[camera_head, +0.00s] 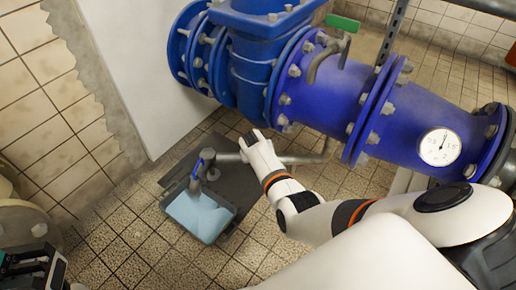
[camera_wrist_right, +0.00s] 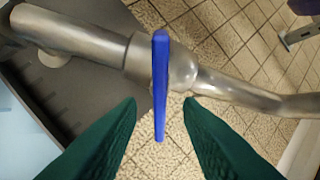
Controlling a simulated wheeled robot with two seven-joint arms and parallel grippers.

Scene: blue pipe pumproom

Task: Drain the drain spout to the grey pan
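The drain spout (camera_head: 212,160) is a grey metal pipe running low from the blue pipework, its end bent down with a small blue part. The dark grey pan (camera_head: 240,180) lies on the floor beneath, with a pale blue surface (camera_head: 200,215) in it; I cannot tell if that is liquid. In the right wrist view, a blue lever (camera_wrist_right: 160,85) stands on the pipe fitting (camera_wrist_right: 180,65). My right gripper (camera_wrist_right: 161,100) is open, a green finger on either side of the lever, with gaps visible. The head view hides its fingers. My left gripper (camera_head: 38,268) is at the bottom left corner, partly cut off.
A large blue flanged pipe (camera_head: 335,95) with a round gauge (camera_head: 440,147) crosses above the spout on the right. A green-handled valve (camera_head: 343,22) is on top. A white panel (camera_head: 135,75) and tiled wall stand at left. Tiled floor (camera_head: 125,225) is clear left of the pan.

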